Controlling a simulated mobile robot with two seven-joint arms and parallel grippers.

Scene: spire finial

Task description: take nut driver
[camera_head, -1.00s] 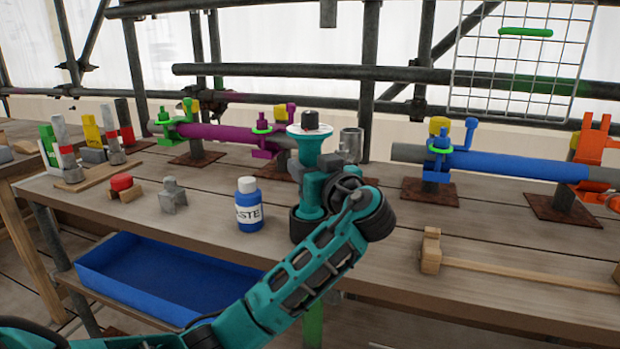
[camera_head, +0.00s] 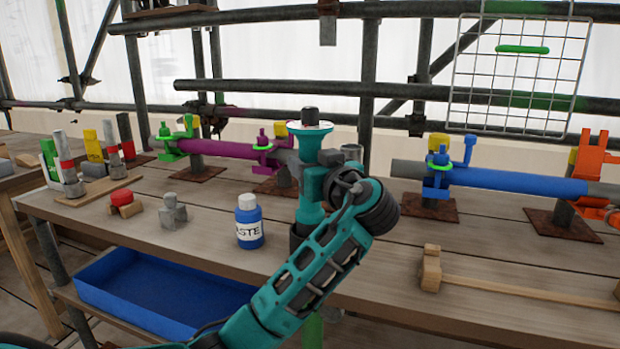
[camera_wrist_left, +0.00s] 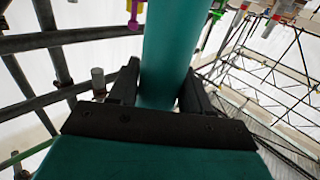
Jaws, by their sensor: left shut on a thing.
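The nut driver, a teal upright tool (camera_head: 309,143) with a pale flange and a dark tip on top, stands near the middle of the head view. My left gripper (camera_head: 318,160) is shut on its shaft from the near right side. In the left wrist view the teal shaft (camera_wrist_left: 165,50) runs between the two dark fingers (camera_wrist_left: 155,88). A black holder (camera_head: 298,238) is under the tool, partly hidden by my arm. I cannot tell whether the tool's lower end is still inside it. My right gripper is not in view.
A blue-and-white paste bottle (camera_head: 249,225) stands just left of the holder. A wooden mallet (camera_head: 432,268) lies at right. Purple (camera_head: 225,150) and blue (camera_head: 520,180) clamped pipes stand behind. A blue tray (camera_head: 165,290) sits below the bench.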

